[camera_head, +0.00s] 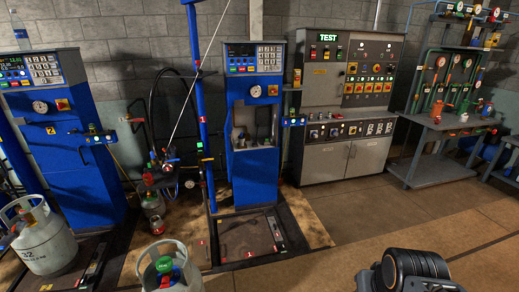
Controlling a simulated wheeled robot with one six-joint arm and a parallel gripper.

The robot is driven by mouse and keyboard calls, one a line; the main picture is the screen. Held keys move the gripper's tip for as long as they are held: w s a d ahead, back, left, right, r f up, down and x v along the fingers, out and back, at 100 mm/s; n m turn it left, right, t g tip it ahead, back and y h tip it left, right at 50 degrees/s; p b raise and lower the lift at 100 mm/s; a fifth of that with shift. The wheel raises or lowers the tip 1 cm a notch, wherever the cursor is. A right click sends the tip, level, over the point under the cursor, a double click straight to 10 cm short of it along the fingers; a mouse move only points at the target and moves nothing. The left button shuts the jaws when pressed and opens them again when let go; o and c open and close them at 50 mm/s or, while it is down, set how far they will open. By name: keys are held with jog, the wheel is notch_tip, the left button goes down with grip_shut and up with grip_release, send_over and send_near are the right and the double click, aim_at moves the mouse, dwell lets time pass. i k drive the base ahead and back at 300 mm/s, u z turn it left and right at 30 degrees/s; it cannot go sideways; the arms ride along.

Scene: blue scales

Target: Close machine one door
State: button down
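Machine one is the blue cabinet (253,88) in the middle, with a keypad panel on top and a round gauge below it. A scale platform (232,238) marked 1 lies at its foot. The cabinet front has a grey recess (262,115) at mid height, with dark parts inside. I cannot make out a separate door panel swung out from it. The lower blue front (254,180) looks flat. A black ribbed part of my arm shows at the bottom right, well apart from the cabinet. My gripper's fingers are not visible.
Gas cylinders (45,240) stand at the left and front (168,270). A blue post (203,120) and hoses stand left of machine one. A second blue machine (65,150) is further left. A grey test cabinet (345,110) and workbench (440,125) are right. Floor at right is clear.

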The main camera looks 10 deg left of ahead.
aim_at(227, 142)
jog(key=i, duration=2.35)
jog(key=u, duration=2.75)
jog(key=i, duration=1)
jog(key=u, duration=0.05)
